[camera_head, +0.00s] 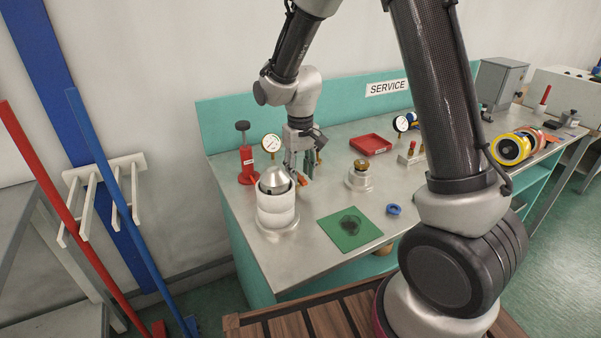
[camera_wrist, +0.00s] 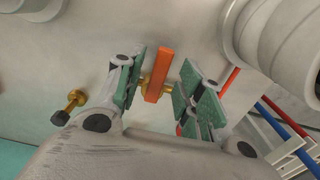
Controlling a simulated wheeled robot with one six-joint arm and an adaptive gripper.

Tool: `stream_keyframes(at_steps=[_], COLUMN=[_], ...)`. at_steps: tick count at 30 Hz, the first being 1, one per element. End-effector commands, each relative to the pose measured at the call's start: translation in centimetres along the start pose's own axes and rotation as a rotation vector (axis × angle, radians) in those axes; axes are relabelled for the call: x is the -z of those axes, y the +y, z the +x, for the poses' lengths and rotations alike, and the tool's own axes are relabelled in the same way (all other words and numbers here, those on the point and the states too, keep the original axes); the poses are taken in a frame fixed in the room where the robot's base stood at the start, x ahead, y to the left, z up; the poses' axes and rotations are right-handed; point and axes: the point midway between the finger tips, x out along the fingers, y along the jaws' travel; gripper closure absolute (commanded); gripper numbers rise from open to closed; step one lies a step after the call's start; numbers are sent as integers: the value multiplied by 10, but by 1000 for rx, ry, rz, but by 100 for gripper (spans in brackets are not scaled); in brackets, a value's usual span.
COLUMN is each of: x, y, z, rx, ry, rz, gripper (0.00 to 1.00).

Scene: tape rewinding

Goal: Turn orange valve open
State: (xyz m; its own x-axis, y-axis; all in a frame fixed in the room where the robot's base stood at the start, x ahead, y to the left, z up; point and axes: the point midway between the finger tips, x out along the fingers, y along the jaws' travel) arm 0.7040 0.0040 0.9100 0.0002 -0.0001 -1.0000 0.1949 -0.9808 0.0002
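The orange valve handle (camera_wrist: 158,76) is a straight bar on a brass valve body (camera_wrist: 147,88) in the wrist view. My gripper (camera_wrist: 163,63) has its green-padded fingers apart, one on each side of the handle. A gap shows between the handle and each finger. In the head view my gripper (camera_head: 299,170) points down over the left part of the bench, and a small orange piece (camera_head: 303,180) shows at its fingertips. The valve body is mostly hidden there.
A white cylinder with a metal dome (camera_head: 277,207) stands just in front of my gripper. A red jack-like tool (camera_head: 247,165) and a pressure gauge (camera_head: 271,143) are to the left. A green mat (camera_head: 337,239) lies in front, with a blue ring (camera_head: 393,209) to its right.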

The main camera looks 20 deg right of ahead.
Motion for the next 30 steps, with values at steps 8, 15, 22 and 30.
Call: stream_keyframes(at_steps=[8,15,22,30], x=[0,0,0,0], y=[0,0,0,3], z=[6,6,6,6], rx=[0,0,0,0], ry=[0,0,0,0], rz=[0,0,-2,-67], gripper=[62,93,100,100])
